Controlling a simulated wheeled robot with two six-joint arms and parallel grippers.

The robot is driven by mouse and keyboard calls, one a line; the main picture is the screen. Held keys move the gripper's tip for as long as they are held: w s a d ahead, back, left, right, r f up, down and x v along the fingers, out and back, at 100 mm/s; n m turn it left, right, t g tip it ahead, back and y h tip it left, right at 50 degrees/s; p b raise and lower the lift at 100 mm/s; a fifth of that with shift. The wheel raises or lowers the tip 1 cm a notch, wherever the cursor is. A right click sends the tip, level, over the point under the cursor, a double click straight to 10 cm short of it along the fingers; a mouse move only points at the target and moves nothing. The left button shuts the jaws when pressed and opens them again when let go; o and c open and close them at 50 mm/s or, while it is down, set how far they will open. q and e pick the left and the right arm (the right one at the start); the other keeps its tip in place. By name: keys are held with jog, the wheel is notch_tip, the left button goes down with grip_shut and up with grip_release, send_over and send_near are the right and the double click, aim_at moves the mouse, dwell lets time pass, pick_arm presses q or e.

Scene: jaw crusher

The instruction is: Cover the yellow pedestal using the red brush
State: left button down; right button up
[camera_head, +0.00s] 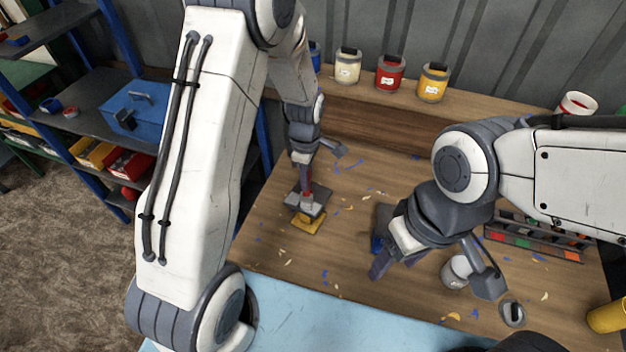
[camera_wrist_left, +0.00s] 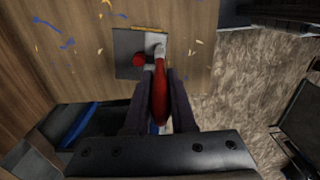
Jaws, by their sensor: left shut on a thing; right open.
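My left gripper (camera_head: 306,182) is shut on the red brush (camera_wrist_left: 160,95), whose handle lies between the fingers in the left wrist view. The brush also shows as a small red piece (camera_head: 307,197) in the head view. Its pale head end is over or against a dark grey slab (camera_head: 318,197) with a red round knob (camera_wrist_left: 139,59). The slab covers much of the yellow pedestal (camera_head: 308,223); its yellow front shows below. I cannot tell whether the brush touches the slab. My right gripper (camera_head: 430,274) is open, over the right of the table.
Red (camera_head: 390,75), cream and yellow pots line the back ledge. A rack (camera_head: 535,238) is at right. Paint flecks dot the wooden table.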

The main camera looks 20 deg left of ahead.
pick_arm(q)
jog(key=w+a, duration=0.1)
jog(key=a, duration=0.6)
jog(key=shift+w, duration=0.25)
dwell(0.5)
jog(key=shift+d+r+p, duration=0.1)
jog(key=shift+p, duration=0.2)
notch_tip(320, 180, up, 5)
jog(key=p, duration=0.3)
jog(key=shift+p, duration=0.4)
jog(key=shift+m, duration=1.1)
